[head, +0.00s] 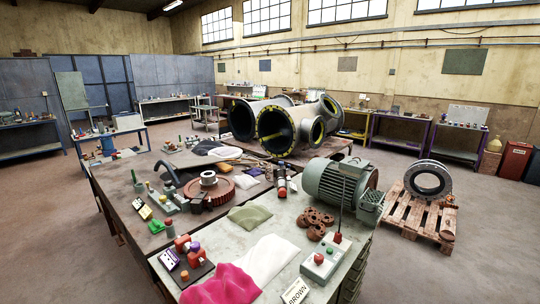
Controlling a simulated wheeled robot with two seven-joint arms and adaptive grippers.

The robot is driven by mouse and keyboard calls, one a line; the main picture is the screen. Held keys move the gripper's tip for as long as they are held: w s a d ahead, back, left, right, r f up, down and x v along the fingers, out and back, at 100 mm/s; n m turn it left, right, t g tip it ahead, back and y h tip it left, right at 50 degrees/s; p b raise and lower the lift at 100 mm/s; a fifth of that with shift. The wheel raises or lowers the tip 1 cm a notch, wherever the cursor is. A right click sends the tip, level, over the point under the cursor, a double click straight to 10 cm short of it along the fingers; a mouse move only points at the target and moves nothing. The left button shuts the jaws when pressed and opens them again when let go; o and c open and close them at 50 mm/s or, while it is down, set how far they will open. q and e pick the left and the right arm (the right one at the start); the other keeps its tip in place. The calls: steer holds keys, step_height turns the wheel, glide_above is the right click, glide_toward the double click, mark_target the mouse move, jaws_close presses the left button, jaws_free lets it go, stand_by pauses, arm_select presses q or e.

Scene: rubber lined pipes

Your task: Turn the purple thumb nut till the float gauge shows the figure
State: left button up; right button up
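A small purple knob (194,246), which looks like the purple thumb nut, sits on a red fitting on a dark base plate near the front edge of the bench. Beside it is a small dark-framed panel with a pale face (168,260), possibly the float gauge; its figure is too small to read. An orange knob (184,275) is in front of the red fitting. A similar yellow-and-white panel (144,212) stands farther back by a green knob (156,227) and a red knob (168,222). Neither of my grippers is in view.
A magenta cloth (222,287) and a white cloth (266,260) lie just right of the base plate. A button box (325,257), rusty castings (315,222) and a green motor (340,184) stand farther right. A card reading BROWN (295,292) is at the front.

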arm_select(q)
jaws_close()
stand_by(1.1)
